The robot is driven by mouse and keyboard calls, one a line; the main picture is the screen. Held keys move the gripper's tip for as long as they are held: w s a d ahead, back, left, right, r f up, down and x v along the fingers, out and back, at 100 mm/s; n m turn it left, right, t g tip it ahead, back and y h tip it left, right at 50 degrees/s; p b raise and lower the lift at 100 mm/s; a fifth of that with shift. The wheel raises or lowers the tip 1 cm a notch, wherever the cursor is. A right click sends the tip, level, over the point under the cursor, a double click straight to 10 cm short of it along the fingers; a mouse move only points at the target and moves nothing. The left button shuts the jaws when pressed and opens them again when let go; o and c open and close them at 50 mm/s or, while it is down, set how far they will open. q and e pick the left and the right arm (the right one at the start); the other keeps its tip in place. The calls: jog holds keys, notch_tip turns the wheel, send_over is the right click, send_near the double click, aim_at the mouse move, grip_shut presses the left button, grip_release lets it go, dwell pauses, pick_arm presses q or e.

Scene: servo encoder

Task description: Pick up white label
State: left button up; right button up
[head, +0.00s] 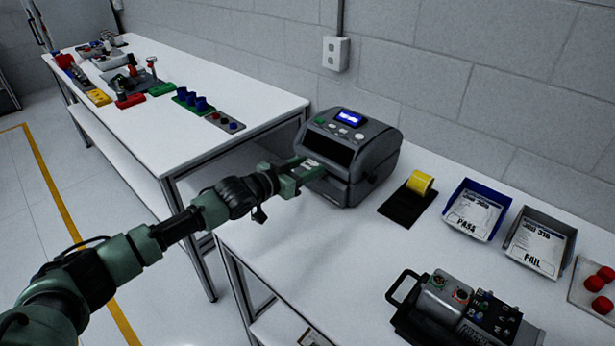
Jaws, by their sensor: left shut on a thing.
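A white label (311,163) shows as a small pale patch at the fingertips of my left gripper (304,172), in front of a dark grey label printer (348,160) with a lit blue screen. My left gripper is shut on the label, close to the printer's front slot. The fingers partly hide the label, and I cannot tell whether it still touches the printer. My right gripper is not in view.
A yellow tape roll (420,183) stands on a black base right of the printer. A blue PASS tray (476,208), a grey FAIL tray (540,242) and a black-grey device (455,310) are further right. Another table (150,112) with coloured parts stands at left.

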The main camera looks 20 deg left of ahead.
aim_at(307, 168)
pick_arm(q)
notch_tip(307, 168, up, 16)
jog(key=b, duration=0.2)
jog(key=shift+r, duration=0.2)
jog(key=s+d+f+h, duration=0.1)
jog(key=s+d+f, duration=1.1)
jog(key=s+d, duration=0.1)
jog(key=s+a+f+n+t+y, duration=0.1)
jog(key=s+a+f+n+y, duration=0.2)
jog(key=s+a, duration=0.7)
jog(key=s+n+y, duration=0.2)
jog(key=s+y, duration=0.1)
jog(key=y, duration=0.1)
jog(key=shift+a+t+y, duration=0.3)
